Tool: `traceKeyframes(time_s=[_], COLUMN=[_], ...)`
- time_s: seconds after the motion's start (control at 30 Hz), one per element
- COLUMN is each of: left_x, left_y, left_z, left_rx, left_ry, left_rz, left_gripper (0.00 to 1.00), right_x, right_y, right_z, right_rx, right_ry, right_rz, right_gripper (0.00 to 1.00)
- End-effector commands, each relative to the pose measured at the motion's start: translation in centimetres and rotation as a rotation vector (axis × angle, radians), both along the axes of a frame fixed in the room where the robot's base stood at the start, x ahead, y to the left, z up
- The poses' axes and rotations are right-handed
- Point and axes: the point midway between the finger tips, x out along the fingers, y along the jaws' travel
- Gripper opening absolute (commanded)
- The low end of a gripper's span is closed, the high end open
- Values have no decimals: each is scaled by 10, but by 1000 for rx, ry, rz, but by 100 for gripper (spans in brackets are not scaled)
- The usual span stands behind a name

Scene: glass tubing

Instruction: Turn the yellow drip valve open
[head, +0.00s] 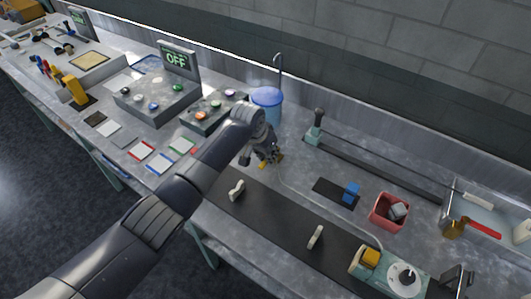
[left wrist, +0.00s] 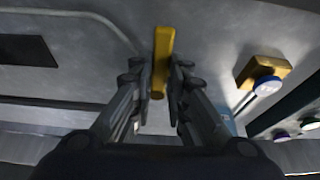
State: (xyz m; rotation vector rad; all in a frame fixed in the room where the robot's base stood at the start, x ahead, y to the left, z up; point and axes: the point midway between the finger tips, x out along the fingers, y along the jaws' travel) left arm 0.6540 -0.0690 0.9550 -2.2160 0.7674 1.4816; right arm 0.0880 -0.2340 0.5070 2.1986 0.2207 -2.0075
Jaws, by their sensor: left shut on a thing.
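The yellow drip valve shows in the left wrist view as a long yellow lever (left wrist: 162,50), upright in the picture between the fingers. In the head view only a small yellow part (head: 263,165) shows below the gripper; the rest is hidden. My left gripper (head: 268,156) is in front of the blue container (head: 267,96), low over the bench. In the left wrist view my left gripper (left wrist: 160,85) is shut on the yellow lever, one finger on each side. My right gripper is not in view.
A thin clear tube (head: 300,199) runs right from near the gripper toward a green device (head: 404,278). A red bin (head: 388,212) and a blue clip (head: 351,193) stand to the right. A button panel (head: 212,112) and an OFF display (head: 176,60) are at left.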

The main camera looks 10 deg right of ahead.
Motion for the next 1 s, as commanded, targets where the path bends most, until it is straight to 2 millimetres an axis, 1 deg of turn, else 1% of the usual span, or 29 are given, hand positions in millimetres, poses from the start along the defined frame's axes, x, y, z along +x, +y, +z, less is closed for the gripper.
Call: traceKeyframes(time_s=[0.03,0.27,0.3,0.37,0.4,0.63,0.7,0.77,0.87,1.0], left_x=[1,1,1,1,1,0,0,0,-2,-7], left_y=[-2,-2,-2,-2,-2,-1,-1,0,1,5], left_z=[3,3,3,2,2,1,1,2,8,24], left_rx=[-9,-10,-10,-10,-9,-5,-4,-4,-5,-5], left_ry=[-3,-2,-2,-3,-2,0,0,0,-1,-2], left_rz=[4,5,5,4,4,3,2,2,1,1], left_gripper=[0,0,20,33,35,35,35,35,35,35], right_x=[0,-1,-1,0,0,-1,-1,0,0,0], right_y=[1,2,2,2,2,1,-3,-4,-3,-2], right_z=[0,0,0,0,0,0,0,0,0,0], right_rx=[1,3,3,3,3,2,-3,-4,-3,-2], right_ry=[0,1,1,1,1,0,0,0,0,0], right_rz=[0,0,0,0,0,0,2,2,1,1], right_gripper=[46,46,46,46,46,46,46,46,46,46])
